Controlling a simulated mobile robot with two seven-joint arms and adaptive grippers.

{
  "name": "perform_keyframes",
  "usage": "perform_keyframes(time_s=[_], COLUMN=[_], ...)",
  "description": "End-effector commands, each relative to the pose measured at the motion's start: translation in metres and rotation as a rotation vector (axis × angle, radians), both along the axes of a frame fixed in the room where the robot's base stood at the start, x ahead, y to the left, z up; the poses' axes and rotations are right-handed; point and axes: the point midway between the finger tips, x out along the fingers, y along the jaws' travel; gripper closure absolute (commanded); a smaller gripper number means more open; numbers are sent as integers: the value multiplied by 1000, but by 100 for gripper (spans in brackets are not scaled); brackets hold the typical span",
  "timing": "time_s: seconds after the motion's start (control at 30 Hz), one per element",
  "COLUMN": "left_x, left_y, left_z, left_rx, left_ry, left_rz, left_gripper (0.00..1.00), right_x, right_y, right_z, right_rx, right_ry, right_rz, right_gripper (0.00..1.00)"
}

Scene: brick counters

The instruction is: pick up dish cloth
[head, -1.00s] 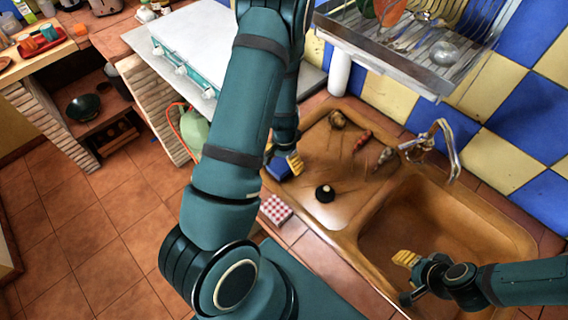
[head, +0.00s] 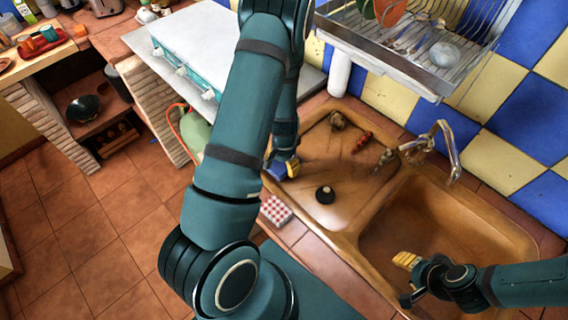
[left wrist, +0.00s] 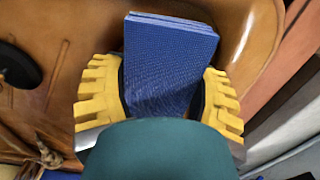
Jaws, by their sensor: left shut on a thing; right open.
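A blue folded cloth (left wrist: 168,62), which I take as the dish cloth, stands between the two yellow fingers of my left gripper (left wrist: 163,85) in the left wrist view. The fingers are shut on it from both sides. In the head view my left gripper (head: 288,168) is over the left part of the brown sink unit, and the blue cloth (head: 278,171) is partly hidden by the fingers and arm. My right gripper (head: 405,280) is open and empty at the front of the sink basin.
A red-and-white checked folded cloth (head: 276,210) lies on the counter's front edge. A round black object (head: 325,195) and a red item (head: 362,142) lie on the drainboard. The tap (head: 440,150) stands behind the basin (head: 420,235). A dish rack (head: 420,55) hangs above.

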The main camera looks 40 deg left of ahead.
Motion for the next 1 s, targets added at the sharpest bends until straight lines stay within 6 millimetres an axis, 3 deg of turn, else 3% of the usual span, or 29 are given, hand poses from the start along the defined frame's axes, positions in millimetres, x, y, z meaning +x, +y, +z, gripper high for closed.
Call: perform_keyframes(time_s=[0.17,0.53,0.7,0.97,1.0], left_x=[1,1,0,0,0], left_y=[0,0,0,0,0], left_z=[19,86,99,100,100], left_rx=[2,1,0,0,0], left_ry=[-3,-4,-2,0,0], left_rz=[-2,-2,-1,0,0], left_gripper=[66,66,66,66,37], right_x=[0,0,0,0,0], right_y=[0,-1,-1,-1,-1], right_z=[3,14,16,16,16], right_rx=[0,2,3,3,3], right_ry=[0,0,-1,-1,-1], right_rz=[0,0,0,0,0], right_gripper=[53,53,53,53,53])
